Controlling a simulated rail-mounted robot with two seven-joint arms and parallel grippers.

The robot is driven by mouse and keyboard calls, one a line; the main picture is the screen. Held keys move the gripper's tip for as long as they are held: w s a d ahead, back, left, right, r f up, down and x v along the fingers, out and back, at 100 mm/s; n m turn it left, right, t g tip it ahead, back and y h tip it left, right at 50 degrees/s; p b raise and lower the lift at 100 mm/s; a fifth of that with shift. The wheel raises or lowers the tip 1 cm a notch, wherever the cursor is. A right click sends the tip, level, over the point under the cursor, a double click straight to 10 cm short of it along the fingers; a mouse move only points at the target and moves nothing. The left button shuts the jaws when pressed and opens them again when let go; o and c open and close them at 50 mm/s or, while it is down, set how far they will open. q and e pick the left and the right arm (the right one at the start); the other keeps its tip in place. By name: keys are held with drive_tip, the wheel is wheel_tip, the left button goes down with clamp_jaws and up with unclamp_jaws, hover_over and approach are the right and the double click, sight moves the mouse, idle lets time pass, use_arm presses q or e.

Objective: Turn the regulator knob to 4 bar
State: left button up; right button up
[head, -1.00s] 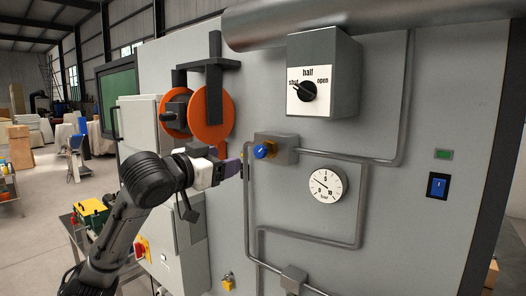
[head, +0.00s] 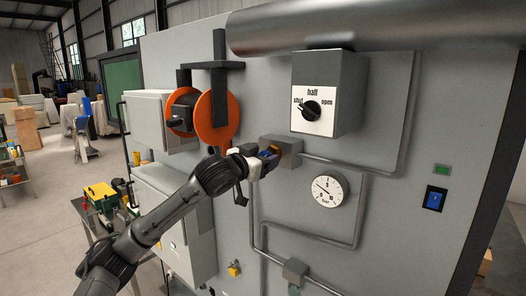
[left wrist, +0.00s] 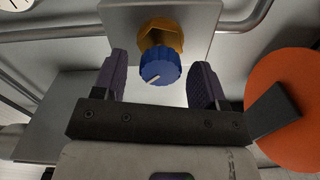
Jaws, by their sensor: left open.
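The blue regulator knob (left wrist: 160,66) sits on a brass fitting (left wrist: 162,36) in front of the grey regulator block (head: 287,151). In the left wrist view its white mark points down and left. My left gripper (left wrist: 158,76) is open, with one purple finger on each side of the knob and visible gaps between. In the head view the left gripper (head: 267,158) is at the regulator and largely covers the knob. The round pressure gauge (head: 327,188) has its needle pointing up and left, between 0 and 5. My right gripper is not in view.
Grey pipes (head: 362,215) run beside and below the regulator. A selector box (head: 327,93) with a black knob is above right. Orange discs (head: 217,123) stand out from the panel on the left. A blue switch (head: 435,200) is at the right.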

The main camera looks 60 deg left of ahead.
use_arm(q)
drive_tip(key=shift+w, duration=0.15)
drive_tip(key=shift+c, duration=0.5)
drive_tip(key=c, duration=0.8)
drive_tip(key=m, duration=0.5)
drive_tip(key=shift+d+f+m+b, duration=0.1)
drive_tip(key=shift+m+b, duration=0.2)
drive_tip(key=shift+b, duration=0.1)
drive_tip(key=o, duration=0.9)
